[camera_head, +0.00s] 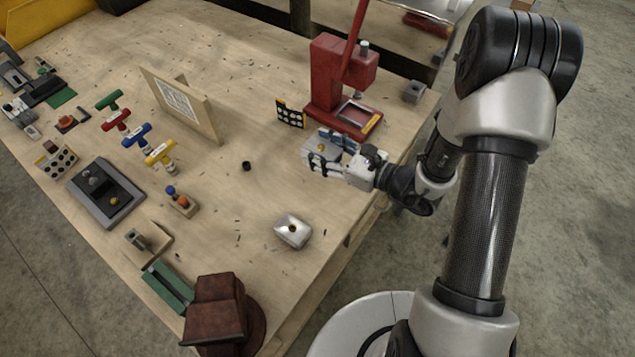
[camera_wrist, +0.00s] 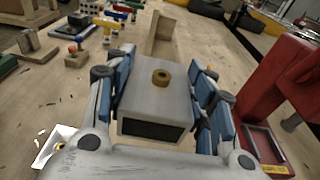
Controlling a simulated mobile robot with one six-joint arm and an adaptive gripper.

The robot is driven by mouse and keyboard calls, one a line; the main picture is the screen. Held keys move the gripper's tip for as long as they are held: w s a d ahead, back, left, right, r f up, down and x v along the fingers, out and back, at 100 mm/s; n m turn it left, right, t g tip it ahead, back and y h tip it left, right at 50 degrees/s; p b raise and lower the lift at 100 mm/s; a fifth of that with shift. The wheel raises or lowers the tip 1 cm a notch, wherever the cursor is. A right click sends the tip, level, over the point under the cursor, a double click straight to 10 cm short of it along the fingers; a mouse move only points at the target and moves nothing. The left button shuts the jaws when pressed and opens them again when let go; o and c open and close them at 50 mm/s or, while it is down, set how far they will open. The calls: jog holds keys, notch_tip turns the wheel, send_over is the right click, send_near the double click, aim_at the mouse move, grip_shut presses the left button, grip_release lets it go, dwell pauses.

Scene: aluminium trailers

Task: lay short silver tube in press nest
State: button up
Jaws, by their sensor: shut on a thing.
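My gripper (camera_head: 330,153) is shut on a short silver tube (camera_head: 318,146) and holds it near the table's right edge, in front of the red press. In the wrist view the tube (camera_wrist: 150,102) sits between the blue finger pads, with a brass-coloured round piece on top and its dark open end facing the camera. The red press (camera_head: 329,75) stands on the table behind the gripper. Its nest (camera_head: 358,113), a rectangular pale frame on the base, looks empty. In the wrist view the nest (camera_wrist: 262,145) is to the right of the tube, apart from it.
A shiny silver block (camera_head: 293,231) with a dark hole lies nearer on the table. A black plate with pale dots (camera_head: 290,113) stands left of the press. A small grey block (camera_head: 413,92) lies right of it. A wooden board (camera_head: 180,104) stands upright further left.

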jog(key=b, duration=0.3)
send_over(320, 199)
notch_tip(320, 199, down, 13)
jog(key=shift+s+f, duration=0.1)
jog(key=shift+f+b, duration=0.55)
jog(key=shift+f, duration=1.95)
jog(key=shift+f, duration=0.15)
jog(key=o, duration=0.7)
jog(key=shift+f, duration=0.1)
jog(key=o, duration=0.5)
jog(key=shift+c, duration=0.2)
